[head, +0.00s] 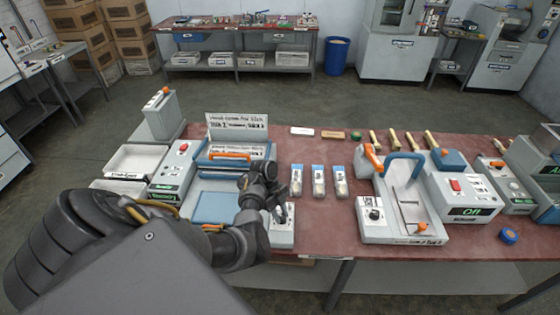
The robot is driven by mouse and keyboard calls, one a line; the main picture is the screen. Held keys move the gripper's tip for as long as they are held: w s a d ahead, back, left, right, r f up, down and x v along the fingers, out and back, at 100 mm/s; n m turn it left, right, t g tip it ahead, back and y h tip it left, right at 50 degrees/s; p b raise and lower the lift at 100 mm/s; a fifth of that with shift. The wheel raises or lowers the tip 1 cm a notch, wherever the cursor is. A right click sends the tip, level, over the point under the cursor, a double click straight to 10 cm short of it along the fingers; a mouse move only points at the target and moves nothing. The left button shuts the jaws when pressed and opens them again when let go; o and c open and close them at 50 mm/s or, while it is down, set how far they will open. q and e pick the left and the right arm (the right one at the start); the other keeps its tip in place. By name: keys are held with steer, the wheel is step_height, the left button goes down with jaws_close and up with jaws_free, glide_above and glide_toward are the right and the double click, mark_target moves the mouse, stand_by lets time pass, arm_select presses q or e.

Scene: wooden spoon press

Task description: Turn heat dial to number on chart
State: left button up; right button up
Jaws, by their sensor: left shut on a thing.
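My left gripper (279,210) is over the small white control box (283,239) at the front right of the left press (215,206). Its fingers point down and are shut on the heat dial there. The fingers mostly hide that dial, so its setting cannot be read. A chart board (237,125) with dark lettering stands behind the left press; its words are too small to read surely. The right press (408,228) has its own black dial (374,215) in plain view. My right gripper is not in view.
Three clear packets (318,181) lie between the presses. Several wooden-handled tools (393,139) lie along the back of the red table (325,228). A grey box with a red switch (173,170) stands left of the press. A blue tape roll (509,235) lies at right.

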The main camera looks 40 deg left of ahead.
arm_select(q)
steer(key=m+g, duration=0.1)
steer(key=m, duration=0.2)
steer(key=shift+w+m, duration=0.1)
steer(key=shift+m, duration=0.2)
steer(key=shift+w+d+m+g+y, duration=0.1)
steer(key=shift+m+g+y, duration=0.6)
steer(key=shift+m, duration=1)
steer(key=o, duration=1)
steer(key=shift+c, duration=0.2)
